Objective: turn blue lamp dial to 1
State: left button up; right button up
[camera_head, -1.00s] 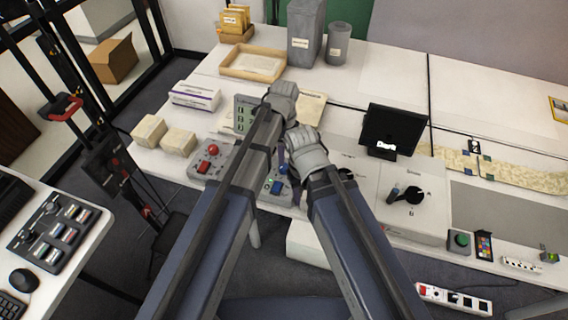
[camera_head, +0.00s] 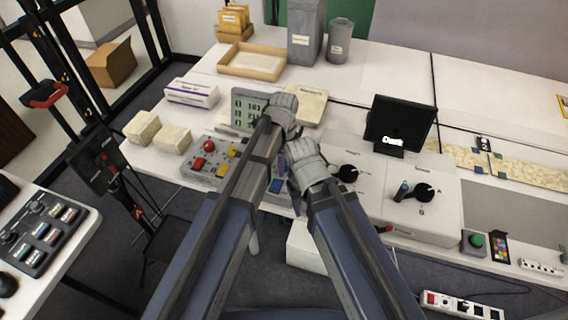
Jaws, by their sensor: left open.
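A white panel (camera_head: 375,219) on the table bears two black dials. The left dial (camera_head: 348,173) is just right of my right gripper, and the right dial (camera_head: 424,191) has a small blue piece (camera_head: 402,190) at its left. The dial labels are too small to read surely. My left gripper (camera_head: 281,108) is open, in front of the grey display, and its fingertips are hard to make out. My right gripper (camera_head: 302,157) is below it, over the left end of the panel and apart from the right dial; its jaws are hidden.
A control box (camera_head: 197,174) with red and yellow buttons stands left of my arms. A black screen (camera_head: 399,124) stands behind the dials. A green button (camera_head: 477,240) is at the right front. A wooden tray (camera_head: 252,62) and grey bins are at the back. White tabletop is free at back right.

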pick_arm(q)
grip_shut()
dwell(0.6)
